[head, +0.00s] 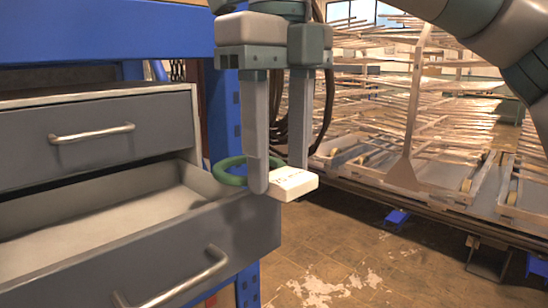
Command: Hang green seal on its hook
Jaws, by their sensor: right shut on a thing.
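The green seal is a green ring (230,171) with a white block (292,183) beside it. My right gripper (278,178) points down from the top centre and is shut on the seal, with the white block sticking out to the right of the fingers. The seal is held level above the right end of the open drawer's front; I cannot tell whether it touches the drawer. Part of the ring is hidden behind the near finger. The green seal's hook is not recognisable in view. My left gripper is not in view.
A grey drawer cabinet (97,130) stands at left, with its lower drawer (230,228) pulled open and seemingly empty. Dark hanging loops (325,110) show behind my gripper. Wooden racks (415,130) stand at right.

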